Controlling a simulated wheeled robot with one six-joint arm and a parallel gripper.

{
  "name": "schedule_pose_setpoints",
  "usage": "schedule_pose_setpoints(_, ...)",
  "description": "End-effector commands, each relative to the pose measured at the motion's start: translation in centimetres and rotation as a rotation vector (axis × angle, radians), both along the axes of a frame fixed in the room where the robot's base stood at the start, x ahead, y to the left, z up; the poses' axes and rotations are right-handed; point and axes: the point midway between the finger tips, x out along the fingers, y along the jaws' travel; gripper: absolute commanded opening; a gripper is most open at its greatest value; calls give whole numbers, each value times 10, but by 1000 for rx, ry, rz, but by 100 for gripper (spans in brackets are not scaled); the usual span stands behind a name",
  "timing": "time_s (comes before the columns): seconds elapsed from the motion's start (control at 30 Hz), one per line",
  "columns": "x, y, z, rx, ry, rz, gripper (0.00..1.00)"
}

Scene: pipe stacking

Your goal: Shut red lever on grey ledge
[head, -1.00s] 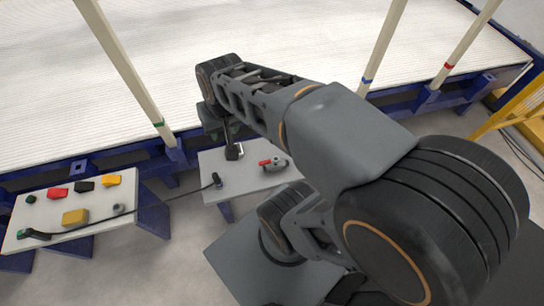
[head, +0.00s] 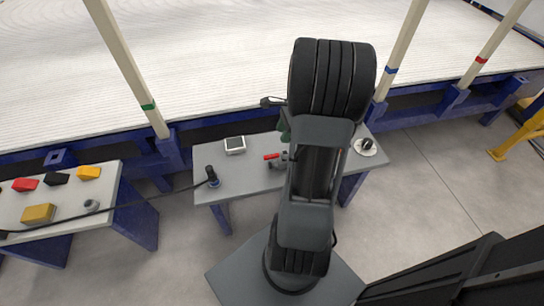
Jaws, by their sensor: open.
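The red lever (head: 271,156) sticks out to the left from a small grey valve (head: 279,164) on the grey ledge (head: 245,179). The valve's right side is covered by my arm. My gripper (head: 284,129) is mostly hidden behind my arm, just beyond the lever and valve in the picture. Only a dark greenish part of it shows. Its fingertips are hidden, and I cannot tell whether it touches the lever.
On the ledge stand a white-framed square device (head: 235,145), a black plug (head: 211,176) with a cable, and a round pale plate with a black handle (head: 366,146). A left table holds coloured blocks (head: 39,214). Posts (head: 128,70) rise behind.

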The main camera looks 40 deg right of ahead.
Motion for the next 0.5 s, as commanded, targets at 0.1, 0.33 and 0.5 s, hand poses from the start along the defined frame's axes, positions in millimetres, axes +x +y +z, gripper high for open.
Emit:
schedule_pose_setpoints(0.1,4,10,-27,2,3,5,42)
schedule_pose_setpoints(0.33,11,24,-65,1,2,5,42)
schedule_pose_setpoints(0.5,15,33,-85,0,2,7,42)
